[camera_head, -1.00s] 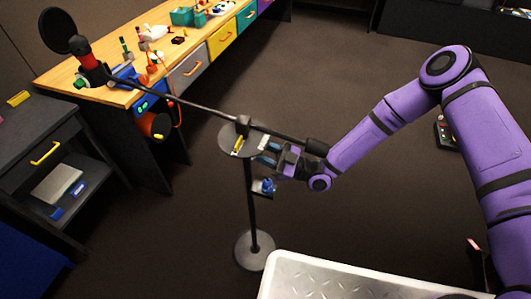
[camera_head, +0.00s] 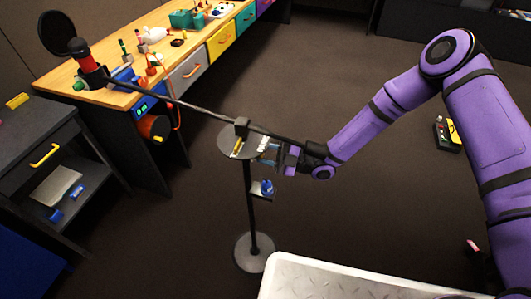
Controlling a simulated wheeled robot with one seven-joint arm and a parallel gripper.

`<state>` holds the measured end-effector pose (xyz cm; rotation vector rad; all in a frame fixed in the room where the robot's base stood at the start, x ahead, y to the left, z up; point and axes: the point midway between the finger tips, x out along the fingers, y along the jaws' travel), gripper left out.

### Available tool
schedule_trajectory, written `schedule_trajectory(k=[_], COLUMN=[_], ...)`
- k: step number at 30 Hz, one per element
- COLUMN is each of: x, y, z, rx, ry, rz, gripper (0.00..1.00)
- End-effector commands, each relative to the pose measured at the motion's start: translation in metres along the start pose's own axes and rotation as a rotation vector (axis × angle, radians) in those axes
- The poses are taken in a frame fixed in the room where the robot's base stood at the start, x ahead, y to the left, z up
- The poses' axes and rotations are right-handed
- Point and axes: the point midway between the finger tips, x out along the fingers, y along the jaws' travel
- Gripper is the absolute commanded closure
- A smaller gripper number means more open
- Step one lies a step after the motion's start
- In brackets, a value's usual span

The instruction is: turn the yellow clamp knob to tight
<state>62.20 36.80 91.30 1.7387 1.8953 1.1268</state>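A small yellow piece (camera_head: 237,146), which looks like the clamp knob, shows at the round grey disc (camera_head: 226,141) near the top of a dark stand. It is small and partly hidden, so its turn position cannot be read. A long dark boom (camera_head: 200,107) crosses the stand through a black clamp block (camera_head: 242,122). My gripper (camera_head: 265,152) is at the right edge of the disc, right of the yellow piece and beneath the boom. The boom's thick dark end (camera_head: 316,150) partly covers my gripper and wrist. Whether the fingers are open or touch anything cannot be made out.
The boom carries a red-and-black microphone (camera_head: 82,56) at upper left. A small shelf with a blue item (camera_head: 267,187) is on the stand below my gripper. A wooden workbench (camera_head: 117,97) and dark cabinet (camera_head: 28,123) stand left. Floor to the right is mostly clear.

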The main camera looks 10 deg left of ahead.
Motion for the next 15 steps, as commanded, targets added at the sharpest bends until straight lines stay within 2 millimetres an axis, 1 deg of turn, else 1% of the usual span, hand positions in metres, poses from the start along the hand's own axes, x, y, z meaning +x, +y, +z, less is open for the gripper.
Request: schedule_trajectory(k=[10,11,12,13,14,15], x=[-0.0017,-0.0017,-0.0017,-0.0016,-0.0014,-0.0012], y=[-0.0013,-0.0013,-0.0013,-0.0013,-0.0011,-0.0009], z=[0.001,0.0011,0.001,0.001,0.0009,0.0007], rx=[0.0,0.0,0.0,0.0,0.0,0.0], ry=[-0.004,-0.004,-0.004,-0.004,-0.003,-0.003], rz=[-0.003,-0.003,-0.003,-0.003,-0.002,-0.002], gripper=[0.89,0.6,0.51,0.44,0.39,0.39])
